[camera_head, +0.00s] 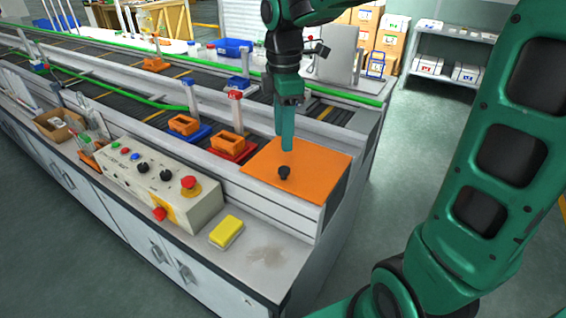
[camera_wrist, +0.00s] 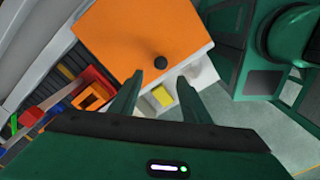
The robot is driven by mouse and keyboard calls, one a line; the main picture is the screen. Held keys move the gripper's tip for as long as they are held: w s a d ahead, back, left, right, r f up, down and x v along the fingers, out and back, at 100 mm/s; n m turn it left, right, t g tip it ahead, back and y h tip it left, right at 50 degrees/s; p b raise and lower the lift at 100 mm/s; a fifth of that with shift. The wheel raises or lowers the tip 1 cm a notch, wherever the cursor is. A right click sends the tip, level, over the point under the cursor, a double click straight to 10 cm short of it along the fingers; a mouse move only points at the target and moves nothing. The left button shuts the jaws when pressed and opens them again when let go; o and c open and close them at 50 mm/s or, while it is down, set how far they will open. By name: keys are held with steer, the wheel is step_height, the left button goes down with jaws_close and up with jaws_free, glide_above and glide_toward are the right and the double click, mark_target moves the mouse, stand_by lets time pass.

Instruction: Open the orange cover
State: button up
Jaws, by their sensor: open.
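The orange cover (camera_head: 315,168) is a flat square panel lying on the right end of the conveyor bench. A black knob (camera_head: 284,173) stands up near its front left part. My gripper (camera_head: 287,145) hangs above the cover, just behind the knob in the head view. In the wrist view the orange cover (camera_wrist: 125,35) fills the upper middle, and the knob (camera_wrist: 160,62) sits ahead of the space between my fingertips (camera_wrist: 161,80). The two fingers are spread apart with nothing between them. The cover lies flat over the bench, and what is under it is hidden.
A control box (camera_head: 150,180) with buttons and a red emergency stop stands left of the cover. A yellow sponge-like block (camera_head: 226,231) lies on the bench front. Orange parts on red and blue bases (camera_head: 232,150) sit left of the cover. The floor (camera_head: 400,170) at right is clear.

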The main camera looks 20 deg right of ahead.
mark_target(284, 168)
step_height(284, 168, down, 10)
steer(key=shift+d+r, duration=0.1)
stand_by(0.4)
steer(key=shift+w, duration=0.1)
jaws_close()
